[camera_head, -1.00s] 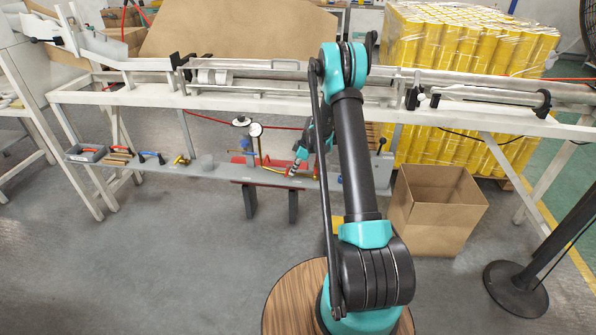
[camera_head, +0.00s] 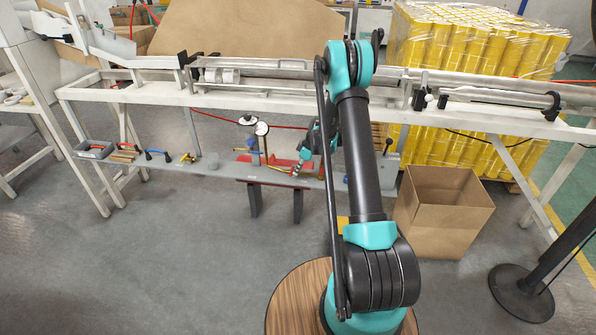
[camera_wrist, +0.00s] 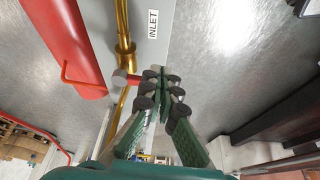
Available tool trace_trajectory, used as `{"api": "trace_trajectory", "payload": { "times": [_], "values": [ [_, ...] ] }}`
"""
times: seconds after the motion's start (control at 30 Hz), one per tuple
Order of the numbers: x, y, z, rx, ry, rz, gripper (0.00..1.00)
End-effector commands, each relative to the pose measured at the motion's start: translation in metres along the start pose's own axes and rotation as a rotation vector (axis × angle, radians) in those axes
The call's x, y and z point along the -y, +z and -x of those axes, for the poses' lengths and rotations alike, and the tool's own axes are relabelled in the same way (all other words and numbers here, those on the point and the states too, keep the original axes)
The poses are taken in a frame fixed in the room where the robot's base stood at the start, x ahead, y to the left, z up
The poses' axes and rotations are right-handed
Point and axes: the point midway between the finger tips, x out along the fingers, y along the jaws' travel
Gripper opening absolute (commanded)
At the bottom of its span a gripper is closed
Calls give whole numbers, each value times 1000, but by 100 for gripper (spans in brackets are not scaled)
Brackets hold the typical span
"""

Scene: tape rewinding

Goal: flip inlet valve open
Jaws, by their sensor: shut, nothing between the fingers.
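The inlet valve shows in the wrist view as a brass pipe fitting (camera_wrist: 124,48) beside a white INLET label (camera_wrist: 153,24). In the head view my gripper (camera_head: 298,168) is small, low at the shelf under the white bench, and partly hidden by my arm.
A thick red cylinder (camera_wrist: 65,40) with a thin red lever lies left of the brass pipe. A pressure gauge (camera_head: 261,128) stands behind the gripper. An open cardboard box (camera_head: 440,215) sits on the floor to the right. Tools lie on the shelf's left.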

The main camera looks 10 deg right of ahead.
Motion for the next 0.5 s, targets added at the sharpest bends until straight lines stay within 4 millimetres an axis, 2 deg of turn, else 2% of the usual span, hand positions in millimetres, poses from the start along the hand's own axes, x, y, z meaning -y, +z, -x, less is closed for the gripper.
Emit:
{"api": "trace_trajectory", "payload": {
  "times": [0.27,0.5],
  "values": [
    [5,-7,-3,0,52,-129,0],
    [9,-19,-7,0,134,-333,0]
  ]
}}
